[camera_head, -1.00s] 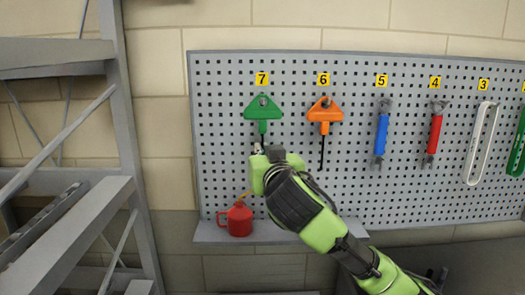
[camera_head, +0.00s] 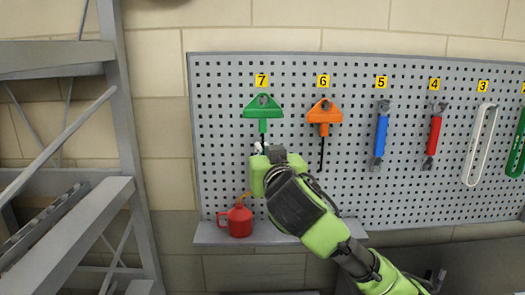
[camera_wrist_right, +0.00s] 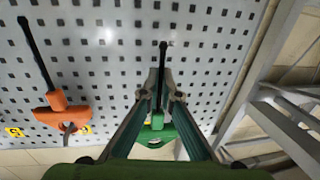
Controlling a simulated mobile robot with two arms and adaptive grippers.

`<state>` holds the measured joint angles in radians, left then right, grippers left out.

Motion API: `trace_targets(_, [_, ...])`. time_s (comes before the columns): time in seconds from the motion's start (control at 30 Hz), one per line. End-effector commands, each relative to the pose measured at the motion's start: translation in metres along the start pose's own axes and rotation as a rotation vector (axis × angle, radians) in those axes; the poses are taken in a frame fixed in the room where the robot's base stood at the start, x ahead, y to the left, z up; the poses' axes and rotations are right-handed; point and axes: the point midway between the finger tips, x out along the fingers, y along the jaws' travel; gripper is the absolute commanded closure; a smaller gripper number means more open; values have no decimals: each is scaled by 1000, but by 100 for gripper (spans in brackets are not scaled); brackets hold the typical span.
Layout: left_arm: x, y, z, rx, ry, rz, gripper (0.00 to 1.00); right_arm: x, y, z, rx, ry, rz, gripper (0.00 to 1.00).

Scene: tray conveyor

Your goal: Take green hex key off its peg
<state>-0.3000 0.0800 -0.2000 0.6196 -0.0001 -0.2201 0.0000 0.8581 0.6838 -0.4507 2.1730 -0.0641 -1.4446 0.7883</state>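The green hex key (camera_head: 263,112) hangs on the pegboard under label 7, its triangular handle at the top and its black shaft pointing down. My right gripper (camera_head: 265,149) is at the shaft, just below the handle, and hides the lower shaft in the head view. In the right wrist view, which is upside down, the green hex key (camera_wrist_right: 157,130) shows between the two fingers of my right gripper (camera_wrist_right: 162,97). Contact with the shaft cannot be made out. My left gripper is out of view.
An orange hex key (camera_head: 324,115) hangs close by on the right, also in the wrist view (camera_wrist_right: 58,103). Blue (camera_head: 381,135) and red (camera_head: 434,135) tools hang farther right. A red oil can (camera_head: 239,221) stands on the ledge below. A grey metal frame (camera_head: 125,150) stands left.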

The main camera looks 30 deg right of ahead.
Motion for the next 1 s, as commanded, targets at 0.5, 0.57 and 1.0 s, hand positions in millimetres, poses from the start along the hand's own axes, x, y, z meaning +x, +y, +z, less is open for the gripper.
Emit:
trace_targets(0.5, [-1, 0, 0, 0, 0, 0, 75, -5, -1, -1, 0, 1, -2, 100])
trace_targets(0.57, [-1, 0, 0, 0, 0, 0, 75, -7, -2, -1, 0, 1, -2, 100])
trace_targets(1.0, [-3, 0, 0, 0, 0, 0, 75, -20, -4, -2, -1, 0, -1, 100])
